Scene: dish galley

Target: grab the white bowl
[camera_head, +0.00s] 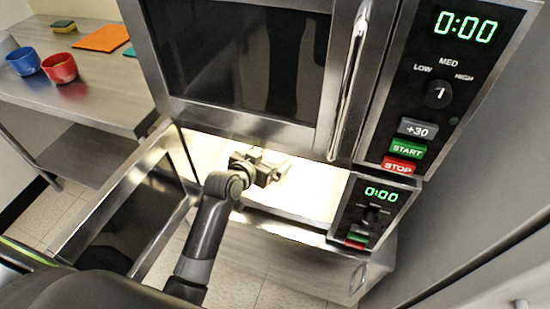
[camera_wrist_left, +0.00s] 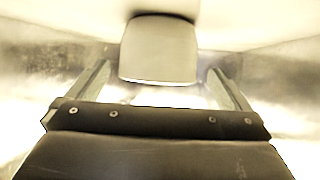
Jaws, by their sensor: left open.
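The white bowl (camera_wrist_left: 158,55) shows pale and smooth in the left wrist view, at the upper middle, with a dark shadow along its top edge. My left gripper (camera_wrist_left: 162,78) is open, with one finger on each side of the bowl's lower part. I cannot tell whether the fingers touch it. In the head view my left gripper (camera_head: 270,170) reaches into the brightly lit lower microwave (camera_head: 315,190). I cannot make out the bowl clearly there. My right gripper is not in view.
The lower microwave's door (camera_head: 120,225) hangs open to the left of my arm. A shut upper microwave (camera_head: 235,110) sits right above the opening.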

